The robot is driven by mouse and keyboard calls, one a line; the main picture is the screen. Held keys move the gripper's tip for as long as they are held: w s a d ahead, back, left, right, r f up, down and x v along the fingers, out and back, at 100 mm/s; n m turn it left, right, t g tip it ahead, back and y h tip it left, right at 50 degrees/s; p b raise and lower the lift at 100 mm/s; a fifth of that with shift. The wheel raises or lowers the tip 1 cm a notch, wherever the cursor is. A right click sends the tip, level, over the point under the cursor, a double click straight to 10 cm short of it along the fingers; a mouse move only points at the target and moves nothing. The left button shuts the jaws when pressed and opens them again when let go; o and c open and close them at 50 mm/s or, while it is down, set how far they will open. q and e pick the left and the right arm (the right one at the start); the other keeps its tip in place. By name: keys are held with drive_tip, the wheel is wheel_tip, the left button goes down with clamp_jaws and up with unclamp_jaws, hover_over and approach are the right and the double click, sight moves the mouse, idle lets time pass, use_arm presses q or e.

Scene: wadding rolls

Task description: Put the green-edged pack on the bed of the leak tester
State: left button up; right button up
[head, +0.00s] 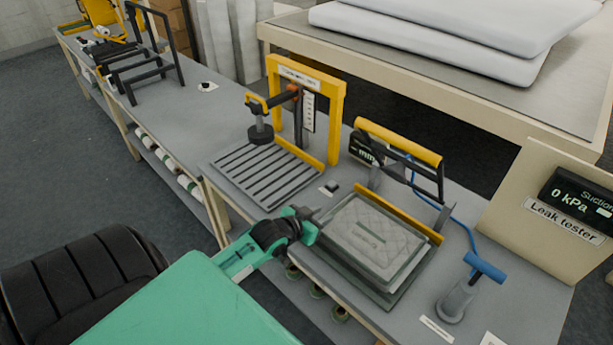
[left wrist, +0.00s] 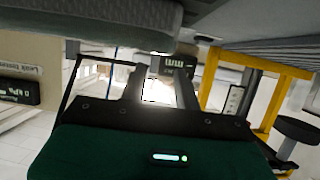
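The pack (head: 375,232) is a flat, quilted, pale grey slab with a dull greenish rim. It lies flat on a dark grey plate (head: 398,297) in front of a low yellow bar. Its quilted side appears at the top left of the left wrist view (left wrist: 95,22). My left gripper (head: 312,226) is at the pack's left edge. In the left wrist view its two fingers (left wrist: 160,75) stand apart with a bright gap between them, and the pack's edge is just beyond their tips. Whether they touch it is unclear. The leak tester's panel (head: 560,215) reads 0 kPa. My right gripper is not seen.
A yellow-handled frame (head: 400,145) with a mm display stands behind the pack. A slatted stand with a yellow arch (head: 335,115) is to its left. A blue-handled pump (head: 460,298) and blue hose are at the right.

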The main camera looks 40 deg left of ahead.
use_arm(q)
drive_tip(key=v, duration=0.6)
drive_tip(key=shift+s+b, duration=0.15)
drive_tip(key=shift+b, duration=0.3)
drive_tip(key=shift+d+r, duration=0.1)
drive_tip(key=s+d+f+m+g+y, duration=0.1)
drive_tip(key=s+d+f+g, duration=0.1)
drive_tip(key=s+d+g, duration=0.6)
drive_tip(key=s+d+f+g, duration=0.25)
drive_tip(key=s+d, duration=0.35)
drive_tip(key=s, duration=0.6)
wheel_tip(320, 180, down, 30)
drive_tip(key=s+a+f+g, duration=0.2)
drive_tip(key=s+a+f, duration=0.1)
drive_tip(key=s+f, duration=1.7)
drive_tip(key=shift+a+f+m, duration=0.15)
drive_tip(key=shift+f+m, duration=0.15)
drive_tip(key=shift+f, duration=0.15)
